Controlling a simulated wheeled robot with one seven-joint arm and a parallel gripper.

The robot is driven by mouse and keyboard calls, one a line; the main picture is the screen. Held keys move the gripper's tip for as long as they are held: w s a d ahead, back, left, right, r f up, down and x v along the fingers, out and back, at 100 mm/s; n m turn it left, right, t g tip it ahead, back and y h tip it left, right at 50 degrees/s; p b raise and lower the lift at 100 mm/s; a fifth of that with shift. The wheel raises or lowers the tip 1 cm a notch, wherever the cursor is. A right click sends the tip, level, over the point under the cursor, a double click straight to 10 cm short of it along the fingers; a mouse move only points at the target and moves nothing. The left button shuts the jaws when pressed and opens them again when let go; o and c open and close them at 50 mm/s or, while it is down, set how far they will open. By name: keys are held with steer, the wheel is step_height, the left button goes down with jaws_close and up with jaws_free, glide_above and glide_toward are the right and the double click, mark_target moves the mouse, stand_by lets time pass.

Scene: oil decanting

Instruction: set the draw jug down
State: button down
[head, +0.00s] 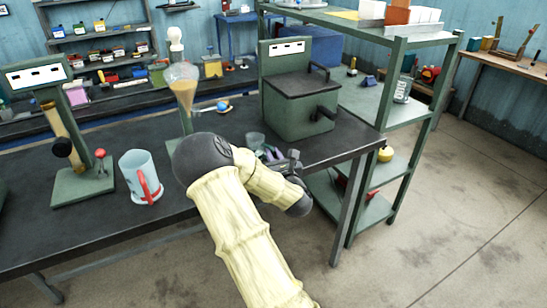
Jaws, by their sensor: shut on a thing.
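My gripper (287,163) is at the right part of the dark workbench, below the green box machine, and is partly hidden behind my own arm. It is shut on the draw jug (256,139), a small clear vessel with purple showing beside the jaws. The arm hides the jug's lower part, so I cannot tell whether its base touches the bench. A second, pale blue jug (139,172) with a red handle stands upright on the bench at the left, apart from the gripper.
The workbench (95,228) has bare top at its front left. A green box machine (299,105) stands behind the gripper. A stand holds a glass funnel (183,86) with amber liquid. A green stand (80,183) is at the left. A shelf rack (408,157) rises at the right.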

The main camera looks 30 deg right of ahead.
steer(key=shift+f, duration=0.25)
steer(key=c, duration=1.5)
jaws_free()
steer(key=shift+w, duration=0.15)
steer(key=shift+s+a, duration=0.15)
steer(key=shift+s, duration=0.05)
steer(key=s, duration=0.3)
steer(key=s+a+p, duration=0.1)
steer(key=s, duration=0.2)
steer(key=s+p, duration=0.1)
steer(key=s, duration=0.3)
steer(key=shift+a+r, duration=0.2)
steer(key=shift+r, duration=0.05)
steer(key=shift+p, duration=0.65)
